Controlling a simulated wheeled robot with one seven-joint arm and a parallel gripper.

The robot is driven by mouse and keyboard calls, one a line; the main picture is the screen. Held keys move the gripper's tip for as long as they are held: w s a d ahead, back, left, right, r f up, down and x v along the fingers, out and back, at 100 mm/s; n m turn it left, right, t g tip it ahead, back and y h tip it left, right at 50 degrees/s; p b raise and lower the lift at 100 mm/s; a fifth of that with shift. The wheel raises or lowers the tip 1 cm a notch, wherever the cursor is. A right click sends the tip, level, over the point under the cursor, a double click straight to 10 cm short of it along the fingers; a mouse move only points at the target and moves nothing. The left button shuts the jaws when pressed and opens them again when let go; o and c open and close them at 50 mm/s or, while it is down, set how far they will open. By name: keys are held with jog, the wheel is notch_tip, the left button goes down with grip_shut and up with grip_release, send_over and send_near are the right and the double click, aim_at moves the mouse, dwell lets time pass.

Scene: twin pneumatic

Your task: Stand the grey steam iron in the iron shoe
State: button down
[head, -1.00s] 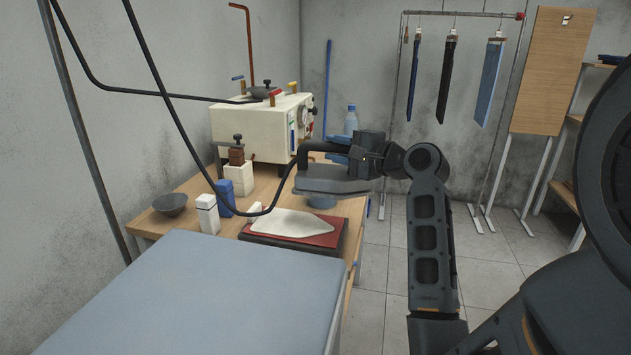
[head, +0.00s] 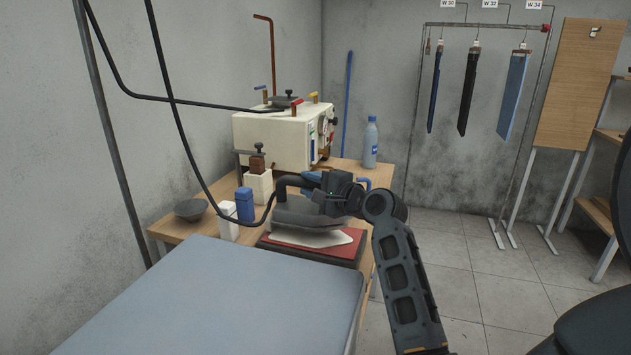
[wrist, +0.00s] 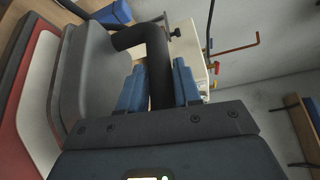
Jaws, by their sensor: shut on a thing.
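The grey steam iron (head: 305,215) hangs from my gripper (head: 312,181), which is shut on its dark handle. In the wrist view, the blue fingertips (wrist: 158,88) close around the black handle, and the grey iron body (wrist: 88,75) lies to the left. The iron is roughly level above the iron shoe, a white sole-shaped plate (head: 300,238) on a red pad (head: 345,247). The plate also shows in the wrist view (wrist: 40,85). The iron hides the plate's rear part. I cannot tell whether the iron touches the shoe.
A black hose (head: 185,135) runs from above to the iron. The cream steam generator (head: 275,138) stands behind. A grey-blue board (head: 220,290) fills the front.

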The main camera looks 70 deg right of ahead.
aim_at(312, 207)
jog(key=shift+f, duration=1.4)
jog(key=shift+f, duration=0.1)
jog(key=c, duration=0.8)
grip_release()
jog(key=shift+f, duration=0.25)
jog(key=shift+r, duration=0.15)
jog(key=b+v, duration=0.1)
jog(key=v, duration=1.1)
